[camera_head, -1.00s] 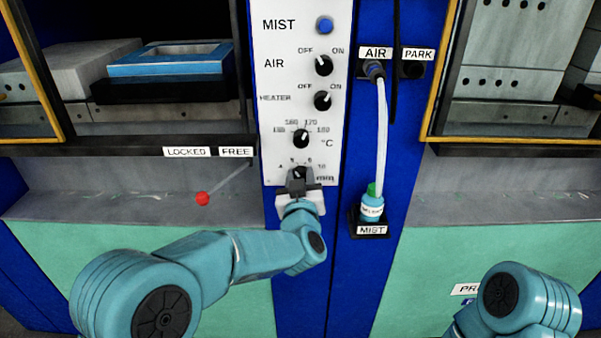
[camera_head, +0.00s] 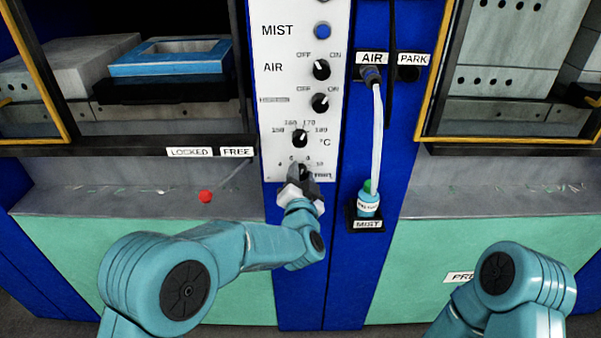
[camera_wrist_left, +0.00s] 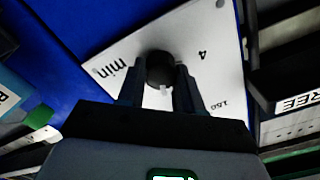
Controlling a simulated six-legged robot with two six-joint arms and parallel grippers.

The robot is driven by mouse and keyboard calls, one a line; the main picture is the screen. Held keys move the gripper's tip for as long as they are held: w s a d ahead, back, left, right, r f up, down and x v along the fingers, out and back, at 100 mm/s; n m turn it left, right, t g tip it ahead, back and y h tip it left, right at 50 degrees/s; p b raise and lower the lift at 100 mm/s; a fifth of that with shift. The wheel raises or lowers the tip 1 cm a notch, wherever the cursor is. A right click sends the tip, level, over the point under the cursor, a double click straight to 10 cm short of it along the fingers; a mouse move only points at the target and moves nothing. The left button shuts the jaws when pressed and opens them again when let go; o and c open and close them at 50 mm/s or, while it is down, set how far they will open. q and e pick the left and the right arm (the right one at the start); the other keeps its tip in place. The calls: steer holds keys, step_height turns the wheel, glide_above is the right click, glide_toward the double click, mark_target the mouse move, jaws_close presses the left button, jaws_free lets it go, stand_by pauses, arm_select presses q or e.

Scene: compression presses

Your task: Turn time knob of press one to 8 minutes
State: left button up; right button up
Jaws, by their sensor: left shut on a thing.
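The wrist view is rolled, with "min" to the left and "4" to the right. The knob's pointer setting cannot be read clearly. My right arm shows at the lower right; its gripper is out of view.
Above sit the temperature knob (camera_head: 300,138), heater knob (camera_head: 320,103), air knob (camera_head: 321,69) and blue mist button (camera_head: 322,31). A red-tipped lever (camera_head: 206,197) is left of my left gripper. The mist bottle (camera_head: 368,204) with its hose stands to the right.

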arm_select(q)
steer(key=shift+m, duration=0.7)
steer(key=o, duration=1)
steer(key=shift+o, duration=0.2)
steer(key=s+b, duration=0.1)
steer(key=s, duration=1.5)
steer(key=shift+s+b, duration=0.2)
steer(key=shift+b, duration=0.2)
